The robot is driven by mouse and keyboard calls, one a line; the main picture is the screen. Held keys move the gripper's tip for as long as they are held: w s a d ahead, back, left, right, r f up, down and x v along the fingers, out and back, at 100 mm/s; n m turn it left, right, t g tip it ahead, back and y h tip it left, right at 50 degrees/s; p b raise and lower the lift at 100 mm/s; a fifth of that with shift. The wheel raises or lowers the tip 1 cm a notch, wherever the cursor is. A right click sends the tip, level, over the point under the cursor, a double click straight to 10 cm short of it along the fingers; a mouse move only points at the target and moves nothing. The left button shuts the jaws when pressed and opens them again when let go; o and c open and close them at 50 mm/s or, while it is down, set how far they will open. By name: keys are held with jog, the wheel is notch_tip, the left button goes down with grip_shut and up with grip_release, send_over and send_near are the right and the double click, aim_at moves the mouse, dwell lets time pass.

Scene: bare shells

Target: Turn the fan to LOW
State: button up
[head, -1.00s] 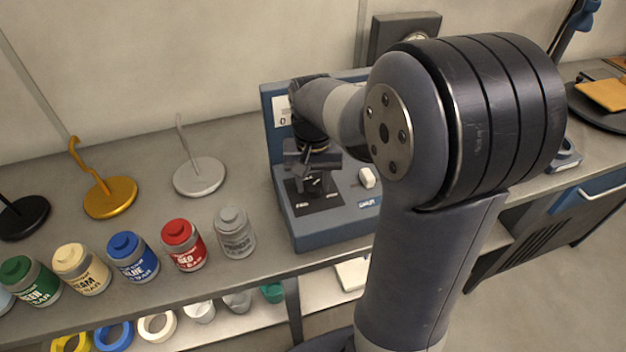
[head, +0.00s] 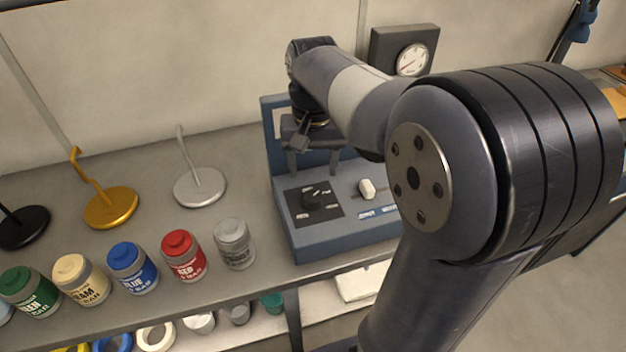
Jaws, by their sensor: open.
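A blue control box (head: 318,242) stands on the grey bench. On its top is a black plate with a black rotary knob (head: 313,201) and small white labels around it, too small to read. The knob's pointer seems to aim toward the upper right, but I cannot read which label it marks. A white switch (head: 367,188) sits to the right of the plate. My gripper (head: 305,172) points down, open and empty, above and behind the knob, apart from it. My arm hides the right part of the box.
Several paint jars, among them a red one (head: 183,257) and a grey one (head: 234,245), stand left of the box. Gold (head: 111,210) and silver (head: 200,188) hook stands are behind them. A gauge (head: 411,60) is on the wall behind my arm.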

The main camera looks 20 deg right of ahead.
aim_at(313, 196)
notch_tip(313, 196, up, 2)
jog(key=shift+r, duration=0.25)
notch_tip(313, 196, down, 11)
jog(key=shift+r, duration=0.1)
dwell(0.6)
jog(key=shift+r, duration=0.1)
dwell(0.3)
